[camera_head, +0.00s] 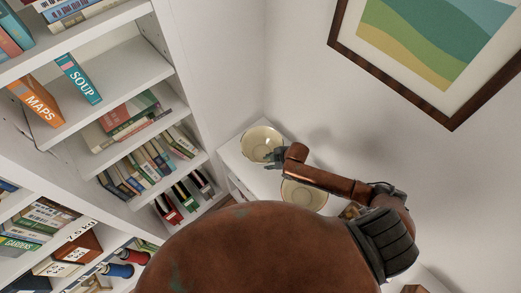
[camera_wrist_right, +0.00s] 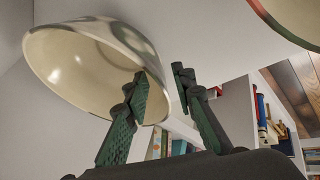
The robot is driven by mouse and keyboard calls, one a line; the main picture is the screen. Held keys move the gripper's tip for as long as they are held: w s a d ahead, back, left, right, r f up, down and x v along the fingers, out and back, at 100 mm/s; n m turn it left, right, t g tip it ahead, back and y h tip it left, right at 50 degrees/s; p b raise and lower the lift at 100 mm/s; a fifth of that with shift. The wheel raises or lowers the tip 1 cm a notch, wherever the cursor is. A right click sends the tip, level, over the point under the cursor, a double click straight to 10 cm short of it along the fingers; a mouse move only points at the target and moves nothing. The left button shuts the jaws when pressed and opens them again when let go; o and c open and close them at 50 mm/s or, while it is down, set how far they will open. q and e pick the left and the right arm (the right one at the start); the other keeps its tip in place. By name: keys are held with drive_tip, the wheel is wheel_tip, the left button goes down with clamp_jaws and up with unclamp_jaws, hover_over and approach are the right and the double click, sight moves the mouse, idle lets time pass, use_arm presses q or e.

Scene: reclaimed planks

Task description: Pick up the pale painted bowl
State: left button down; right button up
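The pale painted bowl (camera_head: 257,138) stands on the white cabinet top in the corner, cream inside. In the right wrist view, which looks upside down, the bowl (camera_wrist_right: 78,68) shows its cream inside and grey-green painted outside. My right gripper (camera_head: 272,157) is at the bowl's near right rim. In the wrist view its green fingers (camera_wrist_right: 160,76) are apart, one overlapping the bowl's inside and the other outside the wall. A gap shows between them; whether either touches the wall I cannot tell. My left gripper is not in view.
A second cream bowl (camera_head: 303,196) stands nearer on the same cabinet top (camera_head: 233,156), partly behind my right arm. It also shows at the wrist view's corner (camera_wrist_right: 296,18). A tall white bookshelf (camera_head: 110,62) stands left; a framed picture (camera_head: 430,45) hangs on the right wall.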

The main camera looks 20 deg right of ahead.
drive_tip(key=x, duration=0.3)
drive_tip(key=shift+w+a+f, duration=0.15)
drive_tip(key=shift+f, duration=0.05)
drive_tip(key=shift+c, duration=0.5)
clamp_jaws()
idle(0.4)
